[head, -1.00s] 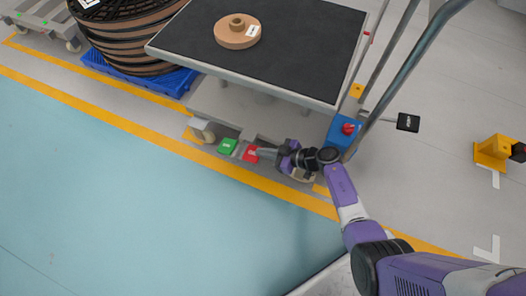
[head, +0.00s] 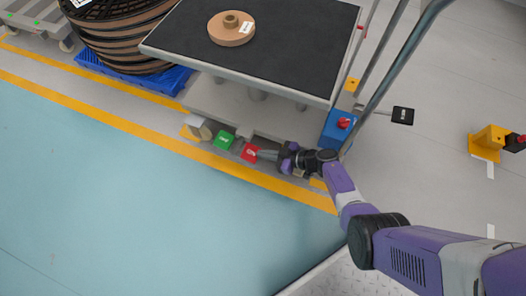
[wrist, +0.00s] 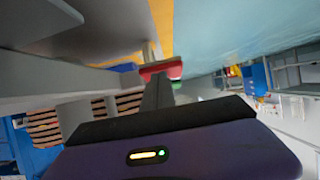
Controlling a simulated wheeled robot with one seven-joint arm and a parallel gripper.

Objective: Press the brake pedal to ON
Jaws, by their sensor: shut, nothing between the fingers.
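The red pedal (head: 250,152) and the green pedal (head: 223,140) sit low at the near side of the cart, close to the floor. The red one has a white label too small to read here. My gripper (head: 262,154) is shut and empty, its tips at the red pedal's right edge. In the wrist view the closed fingers (wrist: 158,92) reach up to the red pedal (wrist: 160,70). The tips look very close to it or touching; I cannot tell which. A bit of the green pedal shows behind it.
The cart's black top (head: 285,50) overhangs the pedals and carries a brown roll (head: 231,30). A blue box with a red knob (head: 336,128) stands right of my wrist. A large spool sits on a blue pallet (head: 140,75). The teal floor (head: 130,200) in front is clear.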

